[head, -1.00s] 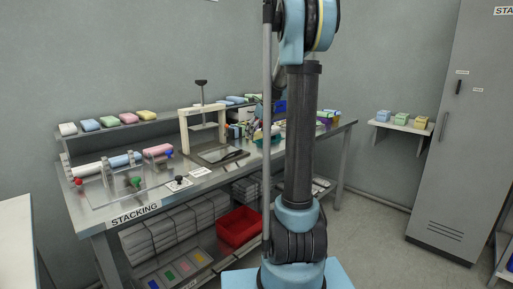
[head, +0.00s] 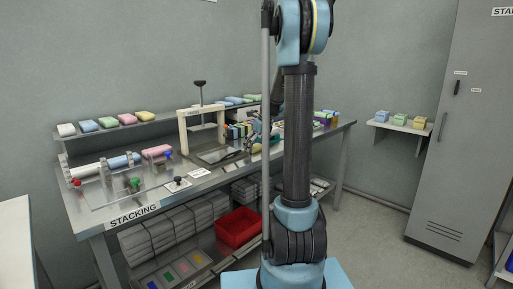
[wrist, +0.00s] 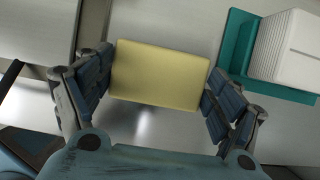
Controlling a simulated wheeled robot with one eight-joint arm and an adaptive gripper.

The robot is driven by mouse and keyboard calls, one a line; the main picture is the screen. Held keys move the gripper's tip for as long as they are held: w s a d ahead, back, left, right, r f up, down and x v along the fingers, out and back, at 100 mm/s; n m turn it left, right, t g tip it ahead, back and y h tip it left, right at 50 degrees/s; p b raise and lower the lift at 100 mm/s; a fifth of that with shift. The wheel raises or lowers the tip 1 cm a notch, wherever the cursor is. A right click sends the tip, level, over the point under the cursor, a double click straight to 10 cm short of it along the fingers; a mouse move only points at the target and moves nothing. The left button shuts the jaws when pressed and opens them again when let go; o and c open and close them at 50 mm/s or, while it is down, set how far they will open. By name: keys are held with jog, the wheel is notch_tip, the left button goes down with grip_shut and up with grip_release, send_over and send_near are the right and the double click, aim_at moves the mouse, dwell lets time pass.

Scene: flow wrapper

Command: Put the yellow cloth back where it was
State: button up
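A yellow cloth (wrist: 160,75), a folded block, lies between the two fingers of my gripper (wrist: 158,85) in the wrist view. The fingers meet its left and right edges, so my gripper looks shut on it. A bare metal surface shows below the cloth, with a dark blurred patch under its near edge. In the head view my gripper (head: 255,133) is over the middle of the bench, left of my arm's column, small and partly hidden. Another yellow block (head: 145,114) sits at the right end of the row on the bench's upper shelf.
A teal tray (wrist: 236,40) with a white ribbed stack is close on the right in the wrist view. A press frame (head: 184,130) stands left of my gripper on the bench (head: 203,185). A red bin (head: 238,228) is below. A wall shelf (head: 400,127) holds several blocks.

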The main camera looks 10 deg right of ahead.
jog(key=shift+o, duration=0.5)
jog(key=v, duration=1.2)
jog(key=s+a+f+n, duration=0.2)
jog(key=s+n, duration=0.6)
jog(key=s, duration=0.5)
jog(key=s+f+n+h, duration=0.1)
jog(key=s+f+n, duration=0.5)
jog(key=s, duration=0.3)
jog(key=s+f+n+g, duration=0.1)
jog(key=s+f+n, duration=0.4)
jog(key=s+n, duration=0.3)
jog(key=s+f+n+h, duration=0.1)
jog(key=s+f+n, duration=0.5)
jog(key=s, duration=0.4)
jog(key=shift+a+f+n+h, duration=0.3)
jog(key=shift+a+f+n, duration=0.05)
jog(key=shift+n, duration=0.25)
jog(key=shift+w+f, duration=0.2)
jog(key=shift+w, duration=0.25)
